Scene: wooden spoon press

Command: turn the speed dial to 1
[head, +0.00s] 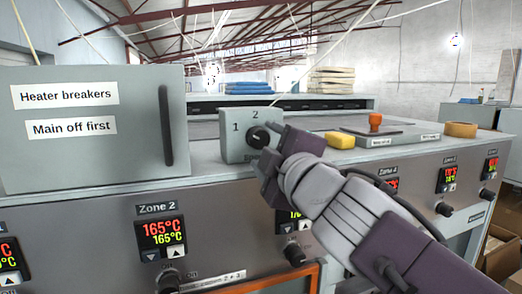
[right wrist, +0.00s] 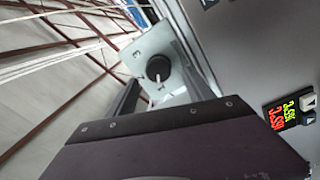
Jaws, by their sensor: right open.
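The speed dial (head: 259,137) is a round black knob on the front of a small grey box (head: 234,151) standing on the machine top. The digits 1 and 2 are printed left of and above the knob. My right gripper (head: 268,155) is open in front of the box and partly covers its right side. In the right wrist view the dial (right wrist: 158,67) lies between the two spread fingers (right wrist: 160,80), with a pale pointer mark on it. I cannot tell whether a finger touches the knob. My left gripper is not in view.
A grey heater breaker box (head: 90,160) stands at left. Right of the dial are a yellow block (head: 340,140), a plate with an orange-topped stamp (head: 375,122) and a tape roll (head: 460,129). Zone controllers with knobs (head: 160,235) line the front panel below.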

